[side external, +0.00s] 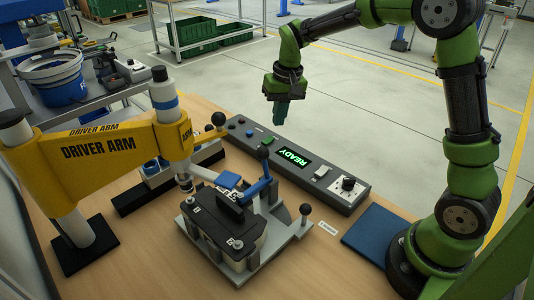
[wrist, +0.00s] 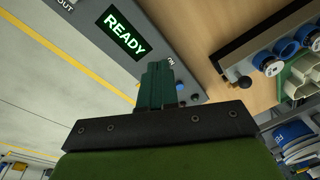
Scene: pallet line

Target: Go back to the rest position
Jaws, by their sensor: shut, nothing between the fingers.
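My gripper (side external: 283,112) hangs in the upper middle of the side external view, pointing down, above and behind the control panel. Its green fingers are together and hold nothing. They also show in the wrist view (wrist: 156,84), shut, in front of the control panel. The grey control panel (side external: 333,186) lies along the back of the bench, with a lit green READY display (side external: 294,157). The display also shows in the wrist view (wrist: 123,32).
A yellow driver arm (side external: 95,150) stands at the left on a post. A fixture (side external: 272,240) with a black part (side external: 215,222) and a blue clamp (side external: 250,192) sits mid-bench. A blue mat (side external: 378,235) lies at the right. The air around my gripper is clear.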

